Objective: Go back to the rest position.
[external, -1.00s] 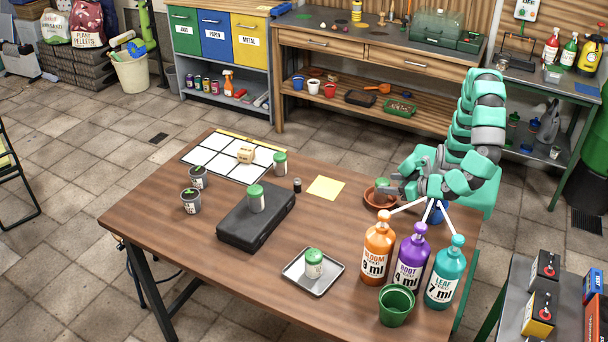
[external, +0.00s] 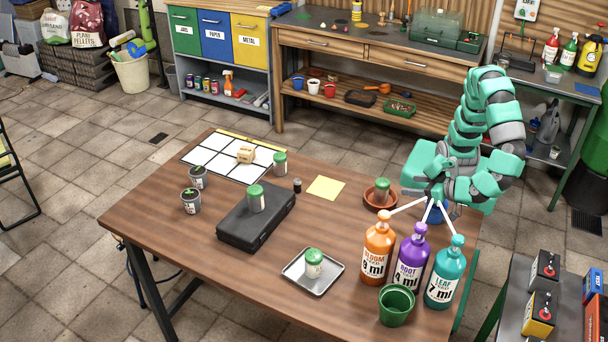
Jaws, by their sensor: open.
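My gripper (external: 412,191) is at the right side of the wooden table (external: 185,260), above the table's right edge and behind the pump bottles. It points left, with my green and grey arm folded up behind it. Its jaws are open and nothing shows between them. The terracotta saucer (external: 380,203) with a green-lidded jar (external: 382,186) lies just left of my gripper, apart from it.
Orange (external: 377,250), purple (external: 411,258) and teal (external: 443,275) pump bottles stand in front of my gripper, beside a green pot (external: 397,305). A black case (external: 240,232), a metal tray (external: 325,284) and a white grid mat (external: 205,160) lie further left.

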